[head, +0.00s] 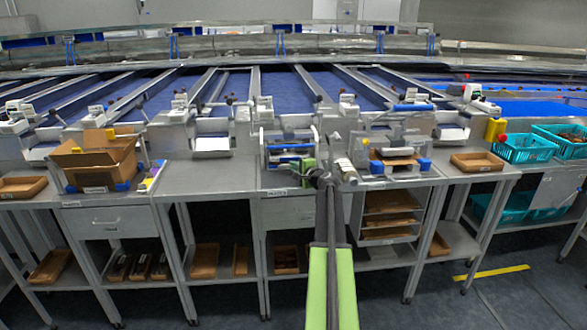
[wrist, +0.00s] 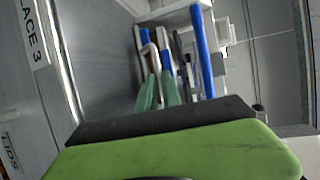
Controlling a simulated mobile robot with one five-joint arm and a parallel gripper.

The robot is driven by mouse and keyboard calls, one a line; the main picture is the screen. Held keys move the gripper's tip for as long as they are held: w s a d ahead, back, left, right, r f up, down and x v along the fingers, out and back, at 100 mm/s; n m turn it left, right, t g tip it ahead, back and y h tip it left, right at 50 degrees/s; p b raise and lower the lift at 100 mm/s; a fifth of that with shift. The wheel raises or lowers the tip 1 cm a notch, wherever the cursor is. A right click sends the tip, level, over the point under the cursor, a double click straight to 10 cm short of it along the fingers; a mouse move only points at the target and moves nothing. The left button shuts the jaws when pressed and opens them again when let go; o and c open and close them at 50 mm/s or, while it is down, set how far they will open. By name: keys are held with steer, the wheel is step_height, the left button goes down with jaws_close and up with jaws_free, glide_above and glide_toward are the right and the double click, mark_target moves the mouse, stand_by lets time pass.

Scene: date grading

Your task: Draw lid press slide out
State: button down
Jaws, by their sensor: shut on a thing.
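The lid press (head: 290,143) is a grey frame with blue parts on the bench at the middle of the head view. My gripper (head: 309,164) is at its front right side, at the end of my light green arm. In the wrist view my gripper's green fingers (wrist: 161,88) are close together on a pale, loop-like handle (wrist: 148,52) of the press slide. A blue bar (wrist: 203,50) stands to the right of the fingers. My gripper's own body covers the lower part of the wrist view. How far the slide is out cannot be told.
A label reading "LACE 3" (wrist: 33,33) and a "LIDS" label (wrist: 11,152) show at left in the wrist view. A cardboard box (head: 95,160) stands on the left bench, and teal crates (head: 525,148) stand at right. The bench top (head: 215,178) left of the press is clear.

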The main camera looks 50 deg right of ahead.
steer(key=shift+a, duration=0.1)
steer(key=s+a, duration=0.9)
steer(key=s, duration=0.3)
steer(key=shift+a, duration=0.3)
steer(key=c, duration=1.5)
jaws_free()
